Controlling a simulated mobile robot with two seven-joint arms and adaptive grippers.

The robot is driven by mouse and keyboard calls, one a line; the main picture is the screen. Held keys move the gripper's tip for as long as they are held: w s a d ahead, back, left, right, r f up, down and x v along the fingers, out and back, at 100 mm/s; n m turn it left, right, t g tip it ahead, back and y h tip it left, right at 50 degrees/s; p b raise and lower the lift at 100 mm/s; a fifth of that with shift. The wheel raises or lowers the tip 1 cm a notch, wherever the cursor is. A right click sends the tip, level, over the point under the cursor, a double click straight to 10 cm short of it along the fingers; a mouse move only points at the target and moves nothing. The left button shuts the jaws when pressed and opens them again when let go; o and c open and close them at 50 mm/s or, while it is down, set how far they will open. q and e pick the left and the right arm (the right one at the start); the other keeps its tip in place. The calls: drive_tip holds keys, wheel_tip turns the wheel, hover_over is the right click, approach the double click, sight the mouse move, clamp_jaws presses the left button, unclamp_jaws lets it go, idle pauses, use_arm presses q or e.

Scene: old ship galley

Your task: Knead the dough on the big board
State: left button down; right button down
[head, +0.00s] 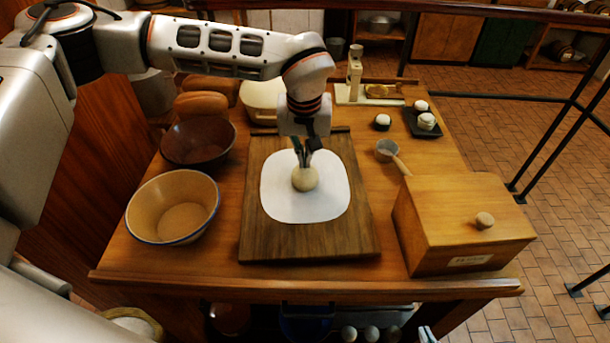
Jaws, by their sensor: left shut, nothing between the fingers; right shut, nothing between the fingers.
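The dough (305,178) is a small pale ball on a white rounded sheet (290,208) in the middle of the big board (310,243). My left gripper (305,163) points down with its fingers shut, right at the top of the dough. Its tips seem to touch or nearly touch the dough; I cannot tell which. The dough is not between the fingers. My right gripper (428,335) shows only as a small tip at the bottom edge, below the table's front, shut and empty.
Left of the board stand a tan bowl (180,212) and a dark bowl (196,142). A wooden box (460,222) with a knobbed lid is at right. A small ladle (388,152) and a dark tray (424,130) with round white items lie behind it. The table's front right strip is clear.

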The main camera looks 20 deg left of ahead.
use_arm(q)
drive_tip(key=shift+f+b, duration=0.3)
drive_tip(key=shift+f, duration=0.1)
drive_tip(key=shift+s+f, duration=0.2)
idle(0.7)
drive_tip(key=shift+w+r+p, duration=0.1)
drive_tip(key=shift+r+p, duration=0.2)
drive_tip(key=shift+p, duration=0.15)
drive_tip(key=shift+w+r+p, duration=0.1)
drive_tip(key=shift+r+p, duration=0.45)
drive_tip(key=shift+r, duration=2.65)
